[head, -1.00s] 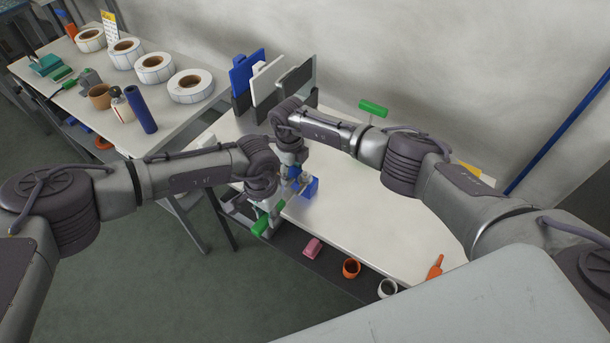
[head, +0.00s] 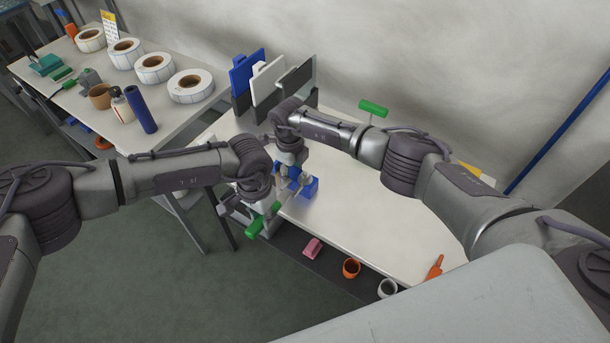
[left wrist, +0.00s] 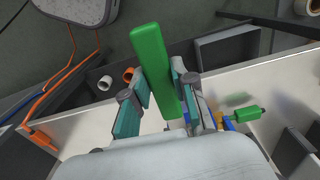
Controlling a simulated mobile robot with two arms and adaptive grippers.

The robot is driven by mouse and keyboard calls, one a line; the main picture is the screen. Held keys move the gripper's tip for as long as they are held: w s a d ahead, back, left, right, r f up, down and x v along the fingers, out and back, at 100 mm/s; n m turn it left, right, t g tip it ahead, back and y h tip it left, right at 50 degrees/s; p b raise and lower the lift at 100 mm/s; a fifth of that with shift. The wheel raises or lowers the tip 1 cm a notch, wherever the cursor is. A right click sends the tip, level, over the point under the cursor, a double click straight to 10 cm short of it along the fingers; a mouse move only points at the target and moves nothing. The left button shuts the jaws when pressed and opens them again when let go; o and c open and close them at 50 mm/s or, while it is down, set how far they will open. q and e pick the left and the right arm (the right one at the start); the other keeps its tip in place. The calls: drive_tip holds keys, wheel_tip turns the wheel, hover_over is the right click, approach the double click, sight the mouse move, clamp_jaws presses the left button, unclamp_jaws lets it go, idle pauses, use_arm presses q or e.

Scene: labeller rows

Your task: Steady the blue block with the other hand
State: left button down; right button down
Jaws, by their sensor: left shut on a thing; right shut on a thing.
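The blue block (head: 309,187) is at the left end of the white table, at my right gripper (head: 293,180), which is shut on it; the fingers partly hide it. My left gripper (head: 270,203) is just left of it and lower in the head view, shut on a green bar (head: 262,221). In the left wrist view the green bar (left wrist: 156,70) stands between the two fingers of my left gripper (left wrist: 153,90). A little blue shows at the right there, mostly hidden. My left gripper looks apart from the blue block, but the crowding makes contact hard to judge.
A second green handle (head: 373,108) stands on the white table (head: 350,215). Blue, white and grey upright panels (head: 268,80) are at its back left. Below the front edge are a pink block (head: 312,248), orange cup (head: 351,268) and white cup (head: 387,288). The table's middle is clear.

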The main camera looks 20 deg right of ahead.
use_arm(q)
drive_tip(key=shift+s+a+r, duration=0.25)
drive_tip(key=shift+a+r, duration=0.1)
drive_tip(key=shift+r, duration=0.25)
drive_tip(key=shift+s+a+r, duration=0.25)
drive_tip(key=shift+a+r, duration=0.1)
drive_tip(key=shift+r, duration=0.25)
use_arm(e)
drive_tip(key=shift+f, duration=0.1)
drive_tip(key=shift+c, duration=2)
unclamp_jaws()
wheel_tip(320, 180, up, 12)
